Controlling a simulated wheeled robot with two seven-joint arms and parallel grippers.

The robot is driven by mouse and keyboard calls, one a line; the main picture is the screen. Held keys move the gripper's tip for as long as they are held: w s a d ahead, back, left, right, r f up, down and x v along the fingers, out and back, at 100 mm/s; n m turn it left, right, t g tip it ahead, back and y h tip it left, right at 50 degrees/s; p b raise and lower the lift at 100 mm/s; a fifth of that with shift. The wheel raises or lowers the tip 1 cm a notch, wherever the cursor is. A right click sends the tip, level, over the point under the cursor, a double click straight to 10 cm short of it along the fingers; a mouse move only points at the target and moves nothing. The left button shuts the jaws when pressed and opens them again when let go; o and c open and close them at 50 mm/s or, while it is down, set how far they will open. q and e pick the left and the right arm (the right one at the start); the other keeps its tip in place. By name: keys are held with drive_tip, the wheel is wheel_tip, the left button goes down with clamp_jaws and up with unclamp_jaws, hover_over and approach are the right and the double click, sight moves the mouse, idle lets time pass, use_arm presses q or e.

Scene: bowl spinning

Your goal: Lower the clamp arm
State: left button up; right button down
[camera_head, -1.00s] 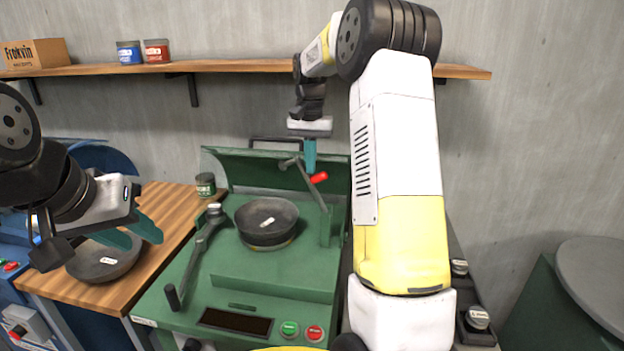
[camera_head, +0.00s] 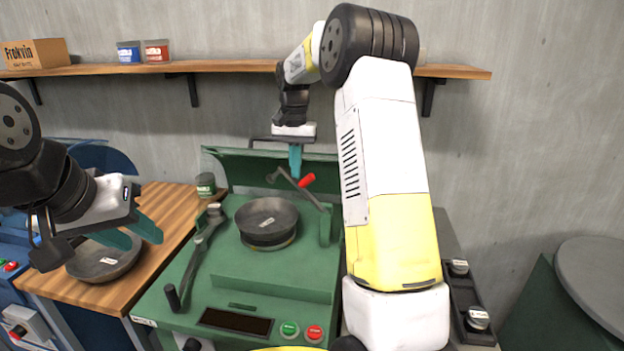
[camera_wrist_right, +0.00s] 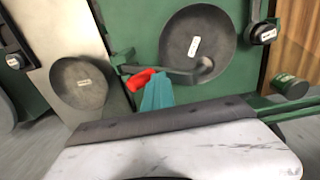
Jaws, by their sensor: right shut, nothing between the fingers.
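The clamp arm (camera_head: 290,184) is a grey lever with a red handle (camera_head: 306,181), slanting above the green machine (camera_head: 270,285) from a post at its right. Its free end hangs near the back of the dark bowl (camera_head: 267,220) and does not touch it. My right gripper (camera_head: 295,172) is shut and empty, pointing down just by the handle. In the right wrist view its teal fingers (camera_wrist_right: 157,94) overlap the red handle (camera_wrist_right: 139,80); whether they touch is unclear. My left gripper (camera_head: 144,240) is open and empty over the wooden table.
Another dark bowl (camera_head: 100,265) lies on the wooden table (camera_head: 165,213) below my left gripper. A small jar (camera_head: 205,185) stands at the machine's back left. A black lever (camera_head: 190,262) rises left of the bowl. A shelf (camera_head: 230,66) runs along the wall.

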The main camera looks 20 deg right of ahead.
sight(282, 169)
drive_tip(key=shift+w+a+f, duration=0.45)
drive_tip(key=shift+a+f, duration=0.15)
drive_tip(key=shift+a, duration=0.2)
drive_tip(key=shift+w+a+f, duration=0.2)
drive_tip(key=shift+a+f, duration=0.25)
drive_tip(key=shift+f, duration=0.1)
drive_tip(key=shift+w+a+f, duration=0.2)
drive_tip(key=shift+a+f, duration=0.25)
drive_tip(key=shift+f, duration=0.05)
drive_tip(key=shift+r, duration=6.05)
